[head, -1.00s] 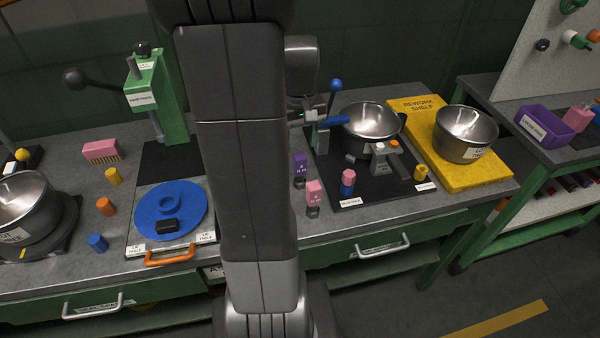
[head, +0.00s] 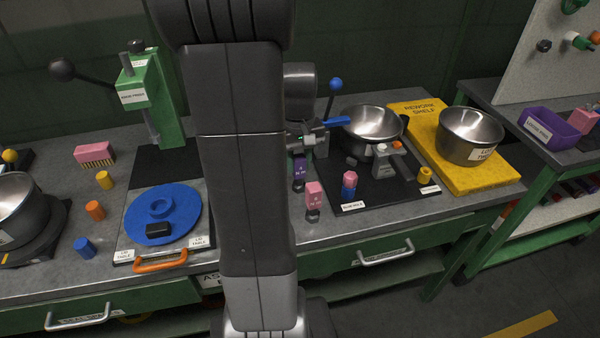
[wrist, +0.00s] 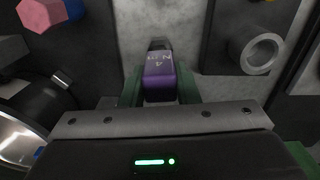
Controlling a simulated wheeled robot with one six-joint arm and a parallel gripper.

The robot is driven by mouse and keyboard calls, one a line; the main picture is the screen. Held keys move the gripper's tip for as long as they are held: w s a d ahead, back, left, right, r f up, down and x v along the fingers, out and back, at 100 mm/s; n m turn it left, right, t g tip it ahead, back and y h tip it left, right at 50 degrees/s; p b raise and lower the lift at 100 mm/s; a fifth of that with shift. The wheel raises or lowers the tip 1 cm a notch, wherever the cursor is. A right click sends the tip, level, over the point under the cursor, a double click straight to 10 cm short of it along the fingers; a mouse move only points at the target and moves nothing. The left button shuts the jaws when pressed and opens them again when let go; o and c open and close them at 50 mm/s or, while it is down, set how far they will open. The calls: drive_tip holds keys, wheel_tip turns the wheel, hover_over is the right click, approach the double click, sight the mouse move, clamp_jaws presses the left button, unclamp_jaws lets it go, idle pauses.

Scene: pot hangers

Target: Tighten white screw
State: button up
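My gripper (wrist: 160,88) has a green finger on each side of a purple block-shaped tool (wrist: 158,75) marked with a 4. I cannot tell whether the fingers press on it. In the head view the purple tool (head: 299,173) stands upright on the bench, just below my gripper (head: 303,146), which partly covers it. A pink tool (head: 313,195) of similar shape stands in front of it. A steel pot (head: 370,122) sits on the black mat (head: 372,192) to the right, beside a grey fixture (head: 386,163).
A second pot (head: 469,135) sits on the yellow rework shelf (head: 500,178). A blue disc (head: 185,228) and a green press (head: 150,90) are at left. My arm hides the middle.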

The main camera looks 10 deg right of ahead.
clamp_jaws()
drive_tip(key=shift+r+p, duration=0.75)
drive_tip(key=shift+r, duration=0.05)
idle(0.5)
drive_tip(key=shift+r+p, duration=2.6)
drive_tip(key=shift+r, duration=0.4)
